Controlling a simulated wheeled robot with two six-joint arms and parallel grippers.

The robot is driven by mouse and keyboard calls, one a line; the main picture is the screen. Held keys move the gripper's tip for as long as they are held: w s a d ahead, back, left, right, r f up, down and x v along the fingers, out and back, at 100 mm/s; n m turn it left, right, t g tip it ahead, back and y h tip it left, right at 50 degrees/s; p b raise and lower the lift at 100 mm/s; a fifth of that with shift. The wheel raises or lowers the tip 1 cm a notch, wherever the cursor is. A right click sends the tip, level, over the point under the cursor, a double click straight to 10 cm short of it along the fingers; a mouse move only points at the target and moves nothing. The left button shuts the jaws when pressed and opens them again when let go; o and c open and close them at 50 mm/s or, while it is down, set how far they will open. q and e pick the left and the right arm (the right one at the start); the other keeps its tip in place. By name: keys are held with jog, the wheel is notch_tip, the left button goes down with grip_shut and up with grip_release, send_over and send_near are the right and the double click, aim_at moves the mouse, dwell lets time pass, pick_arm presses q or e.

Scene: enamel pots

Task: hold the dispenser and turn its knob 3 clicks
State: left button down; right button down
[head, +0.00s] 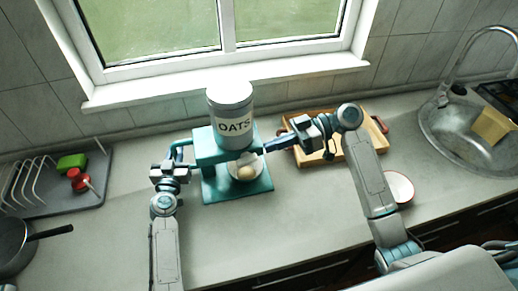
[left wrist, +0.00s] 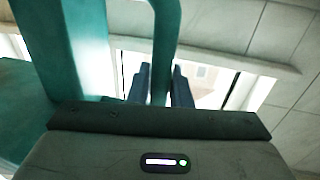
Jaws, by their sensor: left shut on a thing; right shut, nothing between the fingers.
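The dispenser is a teal stand (head: 210,148) holding a grey canister labelled OATS (head: 231,105), upright on the counter. My left gripper (head: 177,162) is shut on the teal handle at the dispenser's left side. In the left wrist view the handle (left wrist: 163,45) passes between the two dark fingers (left wrist: 160,85). My right gripper (head: 267,149) is shut and empty, its fingertips close to the dispenser's right side, below the canister. I cannot tell whether they touch it. The knob is not clearly visible. A white dish with a pale heap (head: 246,171) stands on the teal base (head: 213,194).
A wooden tray (head: 360,163) lies behind my right arm, with a small bowl (head: 399,187) in front of it. The sink (head: 437,130) is at right. A dish rack (head: 60,201) with a green sponge (head: 71,162) and a pan (head: 12,246) are at left. The front counter is clear.

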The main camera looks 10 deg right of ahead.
jog(key=w+d+r+n+h, duration=0.3)
jog(key=w+d+r+h, duration=0.1)
send_over(253, 158)
notch_tip(253, 158, down, 6)
jog(key=shift+r, duration=0.2)
jog(key=shift+w+d+f, duration=0.1)
jog(key=shift+d+f, duration=0.25)
jog(key=shift+f, duration=0.25)
jog(key=shift+d+f, duration=0.3)
jog(key=shift+f, duration=0.25)
jog(key=shift+d+f, duration=0.2)
jog(key=shift+f, duration=0.4)
jog(key=shift+f+y, duration=0.15)
jog(key=shift+y, duration=0.55)
jog(key=shift+d+f+y, duration=0.15)
jog(key=shift+d+y, duration=0.15)
jog(key=shift+y, duration=0.4)
